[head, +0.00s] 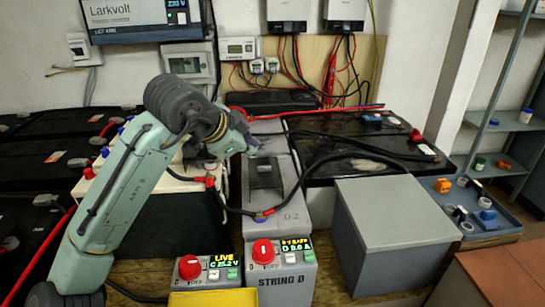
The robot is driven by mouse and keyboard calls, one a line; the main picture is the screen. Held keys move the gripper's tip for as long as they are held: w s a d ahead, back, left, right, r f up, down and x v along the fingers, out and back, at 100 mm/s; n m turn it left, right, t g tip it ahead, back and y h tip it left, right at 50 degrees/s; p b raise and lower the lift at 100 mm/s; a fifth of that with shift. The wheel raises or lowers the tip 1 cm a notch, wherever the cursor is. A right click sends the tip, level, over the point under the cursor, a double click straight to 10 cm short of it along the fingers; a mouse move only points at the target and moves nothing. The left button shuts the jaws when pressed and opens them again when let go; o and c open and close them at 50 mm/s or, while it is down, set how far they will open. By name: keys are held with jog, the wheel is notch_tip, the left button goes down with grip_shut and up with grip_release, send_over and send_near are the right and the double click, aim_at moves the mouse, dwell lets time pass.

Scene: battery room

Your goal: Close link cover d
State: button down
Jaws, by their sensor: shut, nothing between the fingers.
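A grey battery unit marked D 2 (289,193) stands in the middle of the head view, behind the STRING D box (281,284). A dark rectangular part (265,175) shows on its top. I cannot tell for certain which part is link cover d, or how far open it is. My gripper (254,147) is shut and empty, just above and behind that dark part at the far end of the unit. Whether it touches anything is unclear. My arm comes in from the left and hides part of the batteries there.
A red-knobbed box reading LIVE (208,270) stands left of the STRING D box. Red and black cables cross the black battery (362,150) at right. A large grey box (395,230) and a blue tray (495,222) with small parts stand at the right.

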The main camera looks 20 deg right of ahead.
notch_tip(320, 180, down, 3)
jog(key=g+y, duration=0.1)
jog(key=g, duration=0.1)
send_near(272, 174)
jog(key=shift+m, duration=0.4)
jog(key=f, duration=0.1)
jog(key=s+d+f, duration=0.1)
jog(key=f, duration=0.1)
jog(key=s+d+f, duration=0.1)
jog(key=shift+d+f+p, duration=0.1)
jog(key=shift+f+p, duration=0.2)
jog(key=w, duration=0.2)
jog(key=shift+w+d+r+p, duration=0.2)
jog(key=shift+w+d+p, duration=0.05)
jog(key=shift+p, duration=0.1)
jog(key=shift+w+d+f, duration=0.1)
jog(key=shift+w+d, duration=0.1)
jog(key=shift+w, duration=0.45)
